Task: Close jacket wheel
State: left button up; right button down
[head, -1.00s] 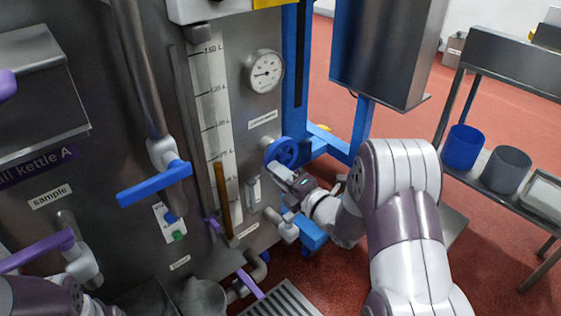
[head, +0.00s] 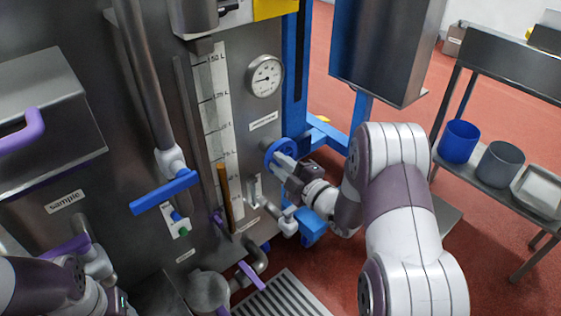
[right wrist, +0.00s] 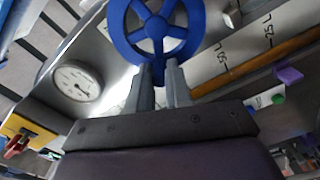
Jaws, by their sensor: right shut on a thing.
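The jacket wheel is a blue spoked handwheel (head: 281,153) on the kettle's metal front, below the round gauge. It also shows large at the top of the right wrist view (right wrist: 157,30). My right gripper (head: 284,165) is at the wheel's lower side. In the right wrist view its two grey fingers (right wrist: 159,75) are on either side of the lower rim and shut on it. Part of the wheel is hidden by the gripper in the head view. My left arm shows at the lower left edge of the head view, but its fingers are out of the picture.
A blue lever handle (head: 165,191) sticks out left of the level scale (head: 222,130). The gauge (head: 265,76) is above the wheel. A shelf at the right holds a blue bucket (head: 459,142) and a grey bucket (head: 500,164). A floor grate (head: 282,297) lies below.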

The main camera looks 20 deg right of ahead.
aim_at(284, 144)
jog(key=m+p, duration=0.1)
jog(key=r+m+p, duration=0.1)
jog(key=m, duration=0.1)
jog(key=d+m+p, duration=0.1)
jog(key=m, duration=0.1)
jog(key=shift+w+r, duration=0.2)
jog(key=shift+r, duration=0.15)
jog(key=shift+w+d+r+m+p, duration=0.1)
jog(key=shift+d+r+m+p, duration=0.2)
jog(key=shift+m+p, duration=0.55)
jog(key=shift+w+d+m, duration=0.1)
jog(key=shift+d+m, duration=0.1)
jog(key=shift+m, duration=0.25)
jog(key=shift+d+r+m+p, duration=0.15)
jog(key=shift+m+p, duration=0.35)
jog(key=shift+p, duration=0.2)
jog(key=shift+w+d+m+p, duration=0.1)
jog(key=shift+d+m+p, duration=0.2)
jog(key=shift+m, duration=0.4)
jog(key=shift+d+m+p, duration=0.1)
jog(key=shift+m+p, duration=0.25)
jog(key=shift+m, duration=0.05)
jog(key=shift+w+d+m, duration=0.15)
jog(key=shift+d+m, duration=0.1)
jog(key=shift+m, duration=0.45)
jog(key=c, duration=0.9)
grip_release()
